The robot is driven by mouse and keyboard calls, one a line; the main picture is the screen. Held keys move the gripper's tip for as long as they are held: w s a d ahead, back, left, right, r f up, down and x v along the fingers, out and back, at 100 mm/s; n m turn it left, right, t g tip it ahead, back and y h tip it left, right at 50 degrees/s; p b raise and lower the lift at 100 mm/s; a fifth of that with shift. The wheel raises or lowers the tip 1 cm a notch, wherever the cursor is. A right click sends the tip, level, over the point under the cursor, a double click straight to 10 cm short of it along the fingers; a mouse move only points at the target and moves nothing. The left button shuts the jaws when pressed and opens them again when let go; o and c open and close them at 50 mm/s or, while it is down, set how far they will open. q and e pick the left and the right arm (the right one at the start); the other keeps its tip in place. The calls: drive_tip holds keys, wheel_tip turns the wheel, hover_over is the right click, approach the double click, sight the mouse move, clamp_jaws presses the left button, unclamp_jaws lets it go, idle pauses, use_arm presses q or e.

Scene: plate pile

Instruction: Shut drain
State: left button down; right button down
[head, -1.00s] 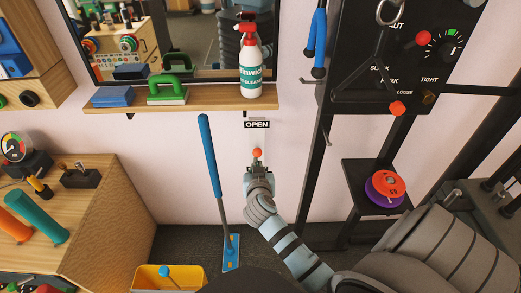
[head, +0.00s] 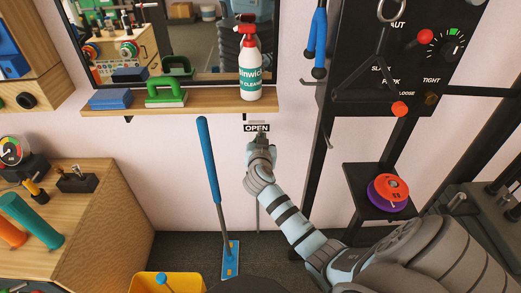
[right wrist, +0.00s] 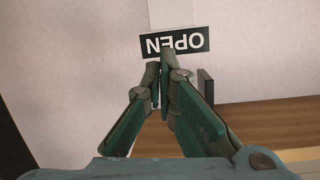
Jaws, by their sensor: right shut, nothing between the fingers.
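A black and white OPEN label (head: 256,128) is on the pale wall below the shelf. It shows upside down in the right wrist view (right wrist: 175,42). My right gripper (head: 257,138) is just below the label, its fingers pointing up at it. In the right wrist view its fingertips (right wrist: 165,78) are close together with nothing between them, near the label's lower edge in that picture. I cannot tell whether they touch it. The small orange knob is hidden now, probably behind my gripper. A thin grey rod (head: 258,218) shows below my wrist. My left gripper is not in view.
A wooden shelf (head: 205,102) above holds a spray bottle (head: 249,70), a green-handled brush (head: 166,92) and a blue block. A blue-handled tool (head: 209,165) leans on the wall at left. A black rack (head: 318,170) stands at right.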

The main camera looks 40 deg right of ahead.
drive_tip(key=f, duration=0.1)
drive_tip(key=f+b, duration=0.1)
drive_tip(key=f, duration=0.1)
drive_tip(key=shift+w, duration=0.3)
drive_tip(key=shift+s+a+f, duration=0.25)
drive_tip(key=shift+a+f, duration=0.1)
drive_tip(key=shift+f, duration=0.05)
drive_tip(key=shift+d, duration=0.15)
drive_tip(key=shift+f, duration=0.1)
